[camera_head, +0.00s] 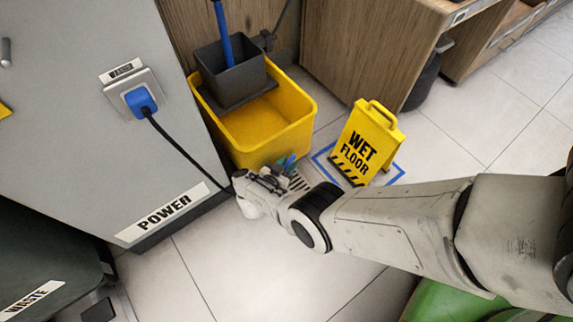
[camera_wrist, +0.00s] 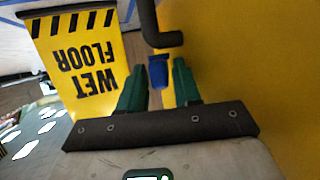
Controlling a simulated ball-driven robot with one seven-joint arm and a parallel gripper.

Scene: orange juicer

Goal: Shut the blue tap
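The blue tap (camera_wrist: 158,72) shows in the wrist view as a small blue piece at the end of a dark bent pipe (camera_wrist: 158,38), beside a yellow wall. My gripper (camera_wrist: 160,80) has two green fingers standing apart. The blue piece lies between or just beyond their tips, with a gap on each side. I cannot tell its exact depth or how the tap is turned. In the head view my gripper (camera_head: 287,167) is low at the front of the yellow mop bucket (camera_head: 262,128). The tap is not clearly made out there.
A yellow wet floor sign (camera_head: 367,142) stands on a blue-marked floor square right of the bucket. A grey cabinet (camera_head: 80,90) at left has a blue plug (camera_head: 141,101) with a black cable (camera_head: 185,152) running towards my gripper. Tiled floor is clear in front.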

